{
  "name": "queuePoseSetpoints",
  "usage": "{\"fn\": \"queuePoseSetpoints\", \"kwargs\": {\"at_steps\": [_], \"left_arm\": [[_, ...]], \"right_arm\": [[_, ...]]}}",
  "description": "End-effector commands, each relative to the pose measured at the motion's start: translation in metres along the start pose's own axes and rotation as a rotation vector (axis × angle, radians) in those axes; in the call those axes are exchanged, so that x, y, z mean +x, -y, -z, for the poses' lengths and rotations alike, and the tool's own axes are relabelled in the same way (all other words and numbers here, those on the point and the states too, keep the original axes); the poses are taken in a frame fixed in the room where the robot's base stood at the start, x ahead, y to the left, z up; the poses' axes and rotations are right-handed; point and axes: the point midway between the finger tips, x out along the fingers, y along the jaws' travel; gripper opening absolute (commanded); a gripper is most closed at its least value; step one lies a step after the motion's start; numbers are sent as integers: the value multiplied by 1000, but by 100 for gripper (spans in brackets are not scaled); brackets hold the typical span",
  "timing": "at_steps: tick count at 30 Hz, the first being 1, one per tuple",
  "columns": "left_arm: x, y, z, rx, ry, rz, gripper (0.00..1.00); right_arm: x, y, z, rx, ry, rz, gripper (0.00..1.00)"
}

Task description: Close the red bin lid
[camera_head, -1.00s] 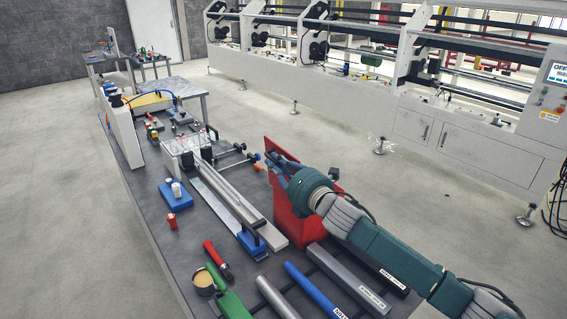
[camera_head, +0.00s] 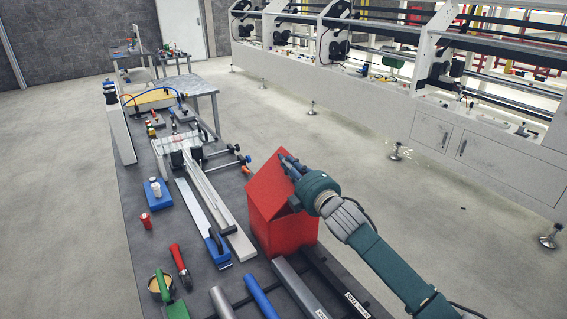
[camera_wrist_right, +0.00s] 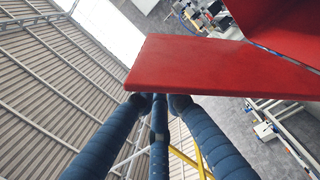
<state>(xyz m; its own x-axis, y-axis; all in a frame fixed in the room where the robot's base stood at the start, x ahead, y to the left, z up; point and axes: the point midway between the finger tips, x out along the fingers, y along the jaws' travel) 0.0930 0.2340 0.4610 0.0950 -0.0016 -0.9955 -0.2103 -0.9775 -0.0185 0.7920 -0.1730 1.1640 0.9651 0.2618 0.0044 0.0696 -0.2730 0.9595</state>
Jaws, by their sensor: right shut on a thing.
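The red bin (camera_head: 287,238) stands near the right edge of the dark table in the head view. Its red lid (camera_head: 268,188) is tilted up above the bin, partly open. My right gripper (camera_head: 290,166) is at the lid's raised edge, its arm coming in from the right. In the right wrist view the blue fingers (camera_wrist_right: 165,100) are shut on the edge of the red lid (camera_wrist_right: 215,68). The bin's inside is hidden in the head view. My left gripper is not in view.
Long metal rails (camera_head: 215,210) lie left of the bin. A blue bar (camera_head: 258,298) and a grey bar (camera_head: 300,288) lie in front of it. Open floor lies to the right.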

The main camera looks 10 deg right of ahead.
Motion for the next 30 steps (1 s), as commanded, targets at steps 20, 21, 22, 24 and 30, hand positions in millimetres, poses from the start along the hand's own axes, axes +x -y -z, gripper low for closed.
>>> {"fn": "queuePoseSetpoints", "kwargs": {"at_steps": [20,21,22,24,30], "left_arm": [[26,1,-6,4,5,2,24],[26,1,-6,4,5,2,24],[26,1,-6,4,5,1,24],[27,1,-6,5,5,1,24],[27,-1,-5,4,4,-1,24]], "right_arm": [[0,44,-57,426,1,8,0],[0,45,-58,435,1,8,0],[0,46,-59,440,1,8,0],[0,47,-60,449,1,8,0],[0,47,-61,459,1,8,0]]}}
